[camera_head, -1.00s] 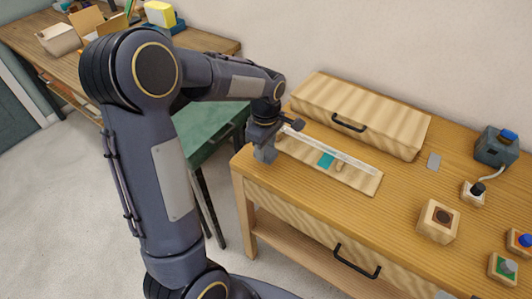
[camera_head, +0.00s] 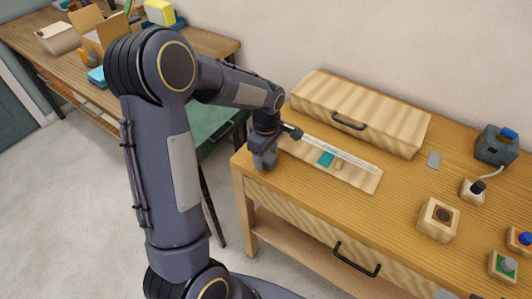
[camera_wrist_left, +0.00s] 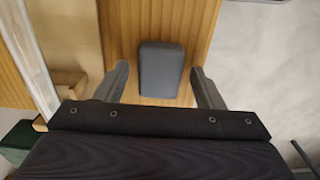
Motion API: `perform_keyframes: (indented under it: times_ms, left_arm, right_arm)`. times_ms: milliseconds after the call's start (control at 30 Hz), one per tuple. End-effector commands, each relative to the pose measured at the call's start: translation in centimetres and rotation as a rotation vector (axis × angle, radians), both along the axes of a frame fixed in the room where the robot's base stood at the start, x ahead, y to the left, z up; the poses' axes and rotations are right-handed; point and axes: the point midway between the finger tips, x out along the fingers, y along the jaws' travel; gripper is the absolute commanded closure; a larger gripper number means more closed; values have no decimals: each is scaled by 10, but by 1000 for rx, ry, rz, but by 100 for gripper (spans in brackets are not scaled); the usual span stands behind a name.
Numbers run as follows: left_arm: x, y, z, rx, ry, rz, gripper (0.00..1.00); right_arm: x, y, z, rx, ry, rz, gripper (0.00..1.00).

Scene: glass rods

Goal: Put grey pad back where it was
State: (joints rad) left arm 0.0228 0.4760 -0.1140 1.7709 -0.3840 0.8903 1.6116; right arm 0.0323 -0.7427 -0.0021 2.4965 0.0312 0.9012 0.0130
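The grey pad (camera_wrist_left: 161,68) is a dark block with rounded corners. In the left wrist view it lies on the wooden tabletop, near the edge. My left gripper (camera_wrist_left: 163,88) is open, one finger on each side of the pad, with a narrow gap visible on both sides. In the head view my left gripper (camera_head: 262,163) points down at the left end of the workbench, and I cannot make out the pad there. My right gripper is not in view.
A pale board (camera_head: 360,180) with a glass rod (camera_head: 345,158), a teal square (camera_head: 326,159) and a small wooden block (camera_head: 339,164) lies right of the gripper. A wooden drawer box (camera_head: 375,110) stands behind. A flat grey plate (camera_head: 433,160) and button boxes lie further right.

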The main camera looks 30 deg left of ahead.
Motion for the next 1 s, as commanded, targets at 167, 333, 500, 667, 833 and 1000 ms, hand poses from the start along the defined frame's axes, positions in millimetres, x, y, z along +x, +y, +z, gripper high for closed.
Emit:
perform_keyframes:
  times_ms: [167, 333, 500, 667, 833, 1000]
  left_arm:
    - [0, 0, 0, 0, 0, 0, 38]
    - [0, 0, 7, 0, -1, 0, 38]
    - [1, 0, 34, 1, -6, 0, 38]
    - [1, 0, 70, -1, -8, 0, 38]
    - [1, 0, 102, 0, -5, 0, 38]
    - [0, 0, 120, -1, -3, -1, 38]
  right_arm:
    - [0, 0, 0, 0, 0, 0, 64]
    - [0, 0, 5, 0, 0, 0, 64]
    - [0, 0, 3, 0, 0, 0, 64]
    - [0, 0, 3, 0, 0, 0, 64]
    - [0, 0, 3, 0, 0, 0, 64]
    - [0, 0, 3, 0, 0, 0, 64]
